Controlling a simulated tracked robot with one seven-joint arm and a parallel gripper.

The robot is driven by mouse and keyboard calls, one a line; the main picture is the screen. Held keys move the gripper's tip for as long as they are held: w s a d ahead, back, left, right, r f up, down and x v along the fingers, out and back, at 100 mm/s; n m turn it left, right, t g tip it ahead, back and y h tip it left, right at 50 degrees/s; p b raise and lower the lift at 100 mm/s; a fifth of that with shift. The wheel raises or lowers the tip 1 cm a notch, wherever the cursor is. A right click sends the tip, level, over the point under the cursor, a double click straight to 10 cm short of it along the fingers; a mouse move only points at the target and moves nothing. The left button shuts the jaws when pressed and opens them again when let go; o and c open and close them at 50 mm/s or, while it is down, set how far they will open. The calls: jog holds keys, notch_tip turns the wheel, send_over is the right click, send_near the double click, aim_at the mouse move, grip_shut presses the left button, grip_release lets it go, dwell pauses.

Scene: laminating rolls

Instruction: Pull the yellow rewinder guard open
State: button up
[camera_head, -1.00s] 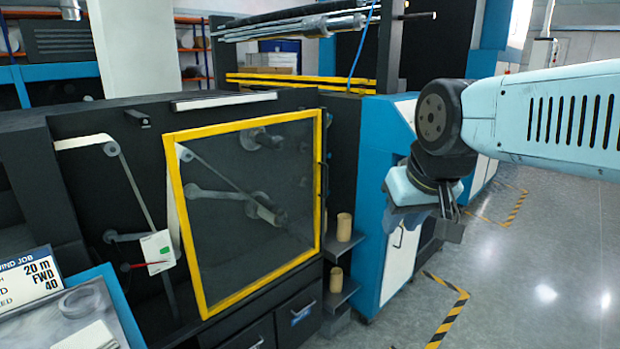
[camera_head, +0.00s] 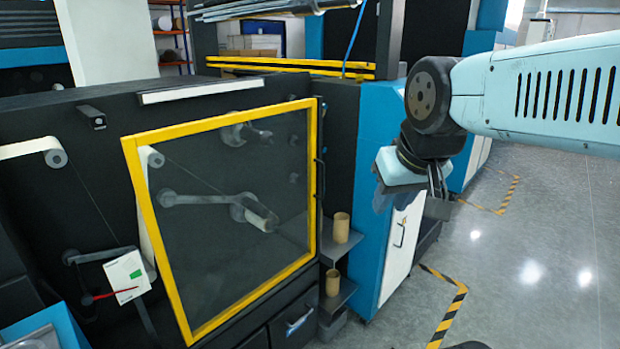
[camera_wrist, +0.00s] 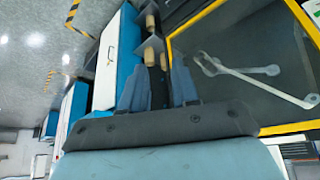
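The rewinder guard (camera_head: 258,284) is a clear panel in a yellow frame on the front of the dark machine. It looks closed, lying along the machine front. A dark upright handle (camera_head: 320,178) is at its right edge. My gripper (camera_head: 386,198) hangs in the air to the right of the guard and handle, apart from both. In the wrist view my gripper (camera_wrist: 158,90) shows two blue-grey fingers spread with an empty gap. The guard's yellow frame (camera_wrist: 195,18) is at the upper right there. The handle is not clear in that view.
Brown cardboard cores (camera_head: 341,227) stand on small dark shelves right of the guard. A blue cabinet with a white door (camera_head: 402,240) stands behind my gripper. Open grey floor (camera_head: 550,260) with black-and-yellow tape lies to the right.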

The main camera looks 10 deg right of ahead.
jog(key=shift+d, duration=0.25)
jog(key=shift+w, duration=0.1)
jog(key=w+d+f+t+h, duration=0.1)
jog(key=w+d+t, duration=0.15)
jog(key=w, duration=0.55)
jog(key=w+d+f+t+h, duration=0.1)
jog(key=w+d, duration=0.2)
jog(key=w, duration=0.6)
jog(key=n+t+y, duration=0.5)
jog(key=t+y, duration=0.2)
jog(key=y, duration=0.2)
send_over(322, 196)
jog(key=f, duration=1.7)
jog(key=shift+w+d+f, duration=0.15)
jog(key=shift+w+f, duration=0.1)
jog(key=shift+f, duration=0.15)
jog(key=shift+c, duration=0.4)
